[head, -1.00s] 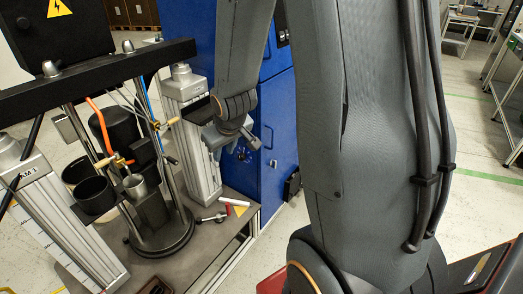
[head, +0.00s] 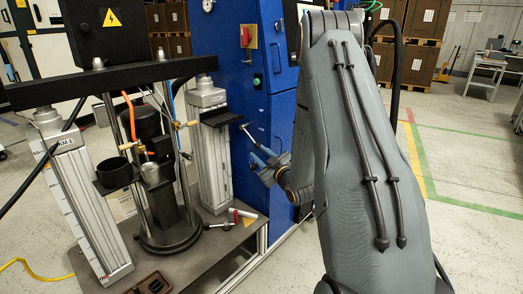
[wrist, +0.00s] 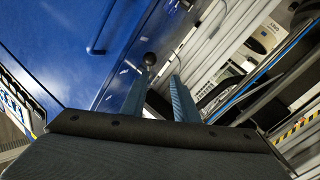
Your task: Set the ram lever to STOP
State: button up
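The lever (head: 248,133), a thin rod, shows by the front of the blue cabinet, just above and left of my gripper. In the wrist view a black ball knob (wrist: 149,59) lies just beyond the tip of the left finger, close to the blue panel. My gripper (head: 258,157) points left towards the pump's right column; in the wrist view its two blue-grey fingers (wrist: 159,76) stand apart with nothing held between them. I cannot tell whether a finger touches the knob. No STOP marking is legible, and the lever's pivot is not clear.
The blue cabinet (head: 240,60) stands behind the lever, with a red switch (head: 247,37) on a yellow plate. The ram's right column (head: 213,160) is close left of my gripper. A red-and-white tube (head: 243,213) lies on the bench. Open floor is at the right.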

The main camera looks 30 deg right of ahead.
jog(key=w+d, duration=0.2)
jog(key=w, duration=0.4)
jog(key=shift+d, duration=0.15)
jog(key=shift+c, duration=0.4)
